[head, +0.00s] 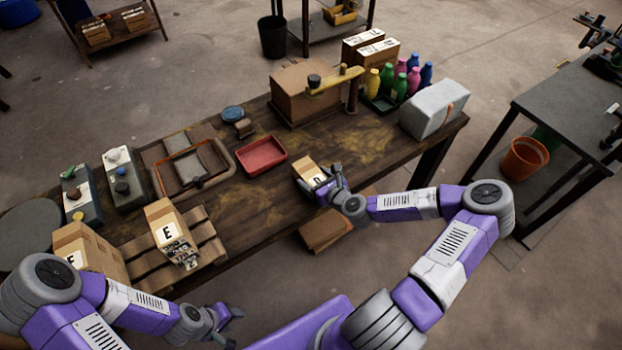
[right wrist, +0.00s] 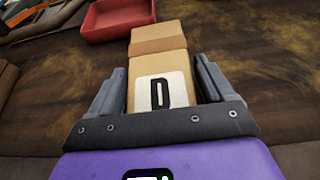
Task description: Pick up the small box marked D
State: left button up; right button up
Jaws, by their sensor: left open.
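The small box marked D (head: 308,170) is a tan carton with a white label and a black letter. It rests on the wooden table near its front edge. In the right wrist view the box (right wrist: 160,85) sits between the two fingers of my right gripper (right wrist: 160,95), with its label towards me. The fingers lie close along both sides; I cannot tell whether they press on it. In the head view my right gripper (head: 328,178) partly covers the box. My left gripper (head: 228,322) is open and empty in front of the table.
A red tray (head: 261,156) lies just left of the box. A box marked E (head: 165,222) stands on a wooden pallet (head: 205,232) further left. A large carton (head: 300,92), bottles (head: 388,80) and a grey block (head: 432,106) stand behind and right.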

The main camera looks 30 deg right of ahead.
jog(key=c, duration=0.8)
